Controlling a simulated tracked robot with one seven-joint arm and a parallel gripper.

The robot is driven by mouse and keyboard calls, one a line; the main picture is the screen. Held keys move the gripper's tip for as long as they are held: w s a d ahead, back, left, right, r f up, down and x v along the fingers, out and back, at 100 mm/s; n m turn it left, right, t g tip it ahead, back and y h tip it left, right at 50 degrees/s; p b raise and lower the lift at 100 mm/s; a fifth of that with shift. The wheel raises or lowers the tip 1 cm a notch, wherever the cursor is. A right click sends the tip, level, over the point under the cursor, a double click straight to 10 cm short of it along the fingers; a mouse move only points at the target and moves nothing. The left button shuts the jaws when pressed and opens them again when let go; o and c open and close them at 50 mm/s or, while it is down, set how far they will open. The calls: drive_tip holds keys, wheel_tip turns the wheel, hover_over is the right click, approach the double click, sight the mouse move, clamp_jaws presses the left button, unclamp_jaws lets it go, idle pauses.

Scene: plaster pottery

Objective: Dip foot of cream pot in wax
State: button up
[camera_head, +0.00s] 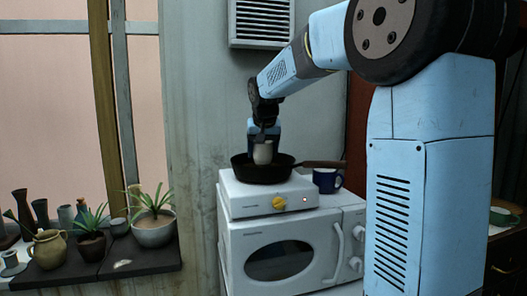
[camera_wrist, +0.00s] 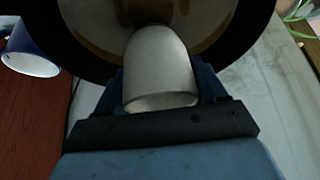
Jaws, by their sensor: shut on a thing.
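The cream pot (camera_head: 263,153) is a small pale cup held in my gripper (camera_head: 264,140), over the dark pan (camera_head: 262,176) on the hot plate. In the wrist view the pot (camera_wrist: 160,65) sits between the fingers of my gripper (camera_wrist: 162,95), its wider rim towards the gripper and its narrower end towards the pan (camera_wrist: 75,55). Brownish, shiny wax (camera_wrist: 105,25) shows inside the pan. The narrow end overlaps the wax in the picture; I cannot tell whether it touches it.
The white hot plate (camera_head: 240,203) with a yellow knob stands on a white microwave (camera_head: 310,235). A blue mug (camera_head: 327,180) stands right of the pan, near its handle (camera_head: 322,163). Potted plants and vases fill the windowsill (camera_head: 130,262) at left.

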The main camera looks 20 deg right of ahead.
drive_tip(key=shift+r, duration=0.1)
wheel_tip(320, 180, up, 8)
drive_tip(key=shift+r, duration=0.25)
idle(0.9)
idle(0.5)
